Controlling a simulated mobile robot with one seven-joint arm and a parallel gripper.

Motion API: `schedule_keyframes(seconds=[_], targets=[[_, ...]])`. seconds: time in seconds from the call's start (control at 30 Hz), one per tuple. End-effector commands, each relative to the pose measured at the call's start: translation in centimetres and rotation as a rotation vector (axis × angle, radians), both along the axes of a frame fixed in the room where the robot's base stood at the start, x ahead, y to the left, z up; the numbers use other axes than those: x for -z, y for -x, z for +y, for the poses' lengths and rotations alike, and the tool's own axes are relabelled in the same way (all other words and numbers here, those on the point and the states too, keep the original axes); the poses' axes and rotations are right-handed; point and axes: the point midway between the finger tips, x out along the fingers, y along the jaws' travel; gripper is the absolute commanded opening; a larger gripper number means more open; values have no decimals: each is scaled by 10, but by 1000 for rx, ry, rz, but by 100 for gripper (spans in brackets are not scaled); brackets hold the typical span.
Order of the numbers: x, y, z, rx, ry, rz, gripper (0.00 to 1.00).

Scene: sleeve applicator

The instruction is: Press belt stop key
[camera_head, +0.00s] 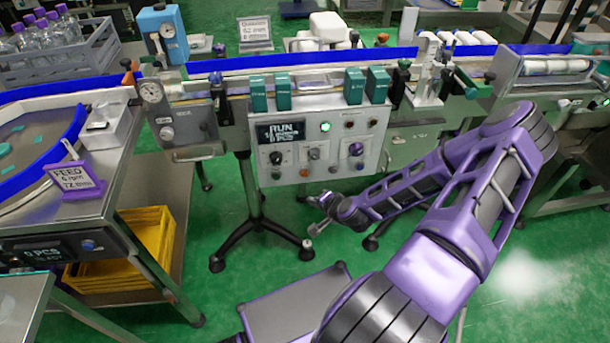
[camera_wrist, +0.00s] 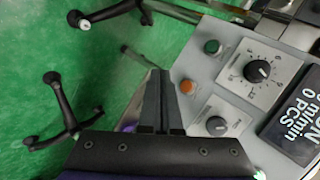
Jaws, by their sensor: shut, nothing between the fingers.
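In the wrist view an orange-red button (camera_wrist: 187,87) and a green button (camera_wrist: 212,46) sit along the panel's edge; no label on either can be read, so I cannot tell which is the stop key. My gripper (camera_wrist: 160,76) is shut and empty, its tips appearing just left of the orange button; I cannot tell the gap. In the head view my gripper (camera_head: 318,214) is below the panel, apart from it.
Two dark knobs (camera_wrist: 257,70) stand near the buttons, with the display (camera_wrist: 297,117) beyond. The conveyor (camera_head: 225,66) runs above the panel. A black stand (camera_head: 256,215) rises below it. A steel table with a FEED sign (camera_head: 74,180) is at left.

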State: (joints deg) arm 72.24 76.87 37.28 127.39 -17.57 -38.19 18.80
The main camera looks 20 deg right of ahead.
Motion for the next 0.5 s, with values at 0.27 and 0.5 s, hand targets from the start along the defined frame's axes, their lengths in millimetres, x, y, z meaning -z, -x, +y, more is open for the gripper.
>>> schedule_keyframes(seconds=[0.27,0.5], targets=[[0,-39,-10,-2,1,-1,0],[1,-64,-18,-2,2,0,0]])
